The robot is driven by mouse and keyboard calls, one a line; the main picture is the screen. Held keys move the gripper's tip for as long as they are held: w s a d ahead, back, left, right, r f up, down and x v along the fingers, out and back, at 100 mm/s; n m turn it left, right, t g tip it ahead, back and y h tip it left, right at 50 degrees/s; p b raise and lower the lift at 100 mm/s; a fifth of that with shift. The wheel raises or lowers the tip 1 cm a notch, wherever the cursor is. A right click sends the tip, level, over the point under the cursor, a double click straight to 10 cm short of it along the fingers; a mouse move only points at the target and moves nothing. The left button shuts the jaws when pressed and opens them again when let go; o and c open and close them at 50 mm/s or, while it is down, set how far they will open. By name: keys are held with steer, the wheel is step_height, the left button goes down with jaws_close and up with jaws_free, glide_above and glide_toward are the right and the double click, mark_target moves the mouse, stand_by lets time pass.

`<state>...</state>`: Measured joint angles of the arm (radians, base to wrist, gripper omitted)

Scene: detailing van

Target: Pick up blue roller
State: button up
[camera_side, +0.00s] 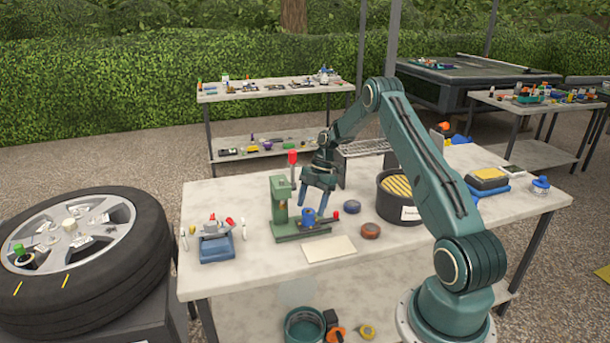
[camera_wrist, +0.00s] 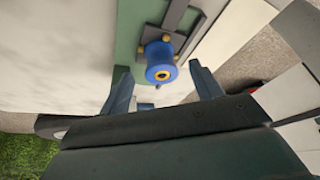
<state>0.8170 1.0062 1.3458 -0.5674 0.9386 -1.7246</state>
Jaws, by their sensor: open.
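The blue roller (camera_side: 309,215) sits on a green bench fixture (camera_side: 281,212) on the table. In the wrist view the blue roller (camera_wrist: 160,60) shows as a blue spool with a yellow centre, mounted on a dark bracket on the green plate (camera_wrist: 126,42). My gripper (camera_side: 316,208) is above the fixture, pointing down, with its fingers close over the roller. In the wrist view my gripper (camera_wrist: 163,85) is open, with one finger to each side of the roller's near edge and a gap around it. No contact shows.
The fixture has an upright post with a red knob (camera_side: 292,157). A dark round tub (camera_side: 397,208) stands to the right, and a brownish-red disc (camera_side: 371,231) nearby. A pale flat slab (camera_side: 328,248) lies in front. A blue tray (camera_side: 216,249) is at left.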

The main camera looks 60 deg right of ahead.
mark_target(310, 210)
steer(key=shift+x, duration=1.85)
steer(key=c, duration=1.2)
steer(key=shift+o, duration=0.2)
steer(key=shift+r, duration=0.1)
steer(key=shift+r, duration=1.4)
steer(key=shift+s+a+r, duration=0.1)
steer(key=shift+a+r, duration=0.05)
steer(key=shift+r, duration=0.2)
steer(key=s+a, duration=1.2)
steer(key=shift+s+a, duration=0.25)
steer(key=shift+s, duration=0.05)
steer(key=shift+f, duration=0.1)
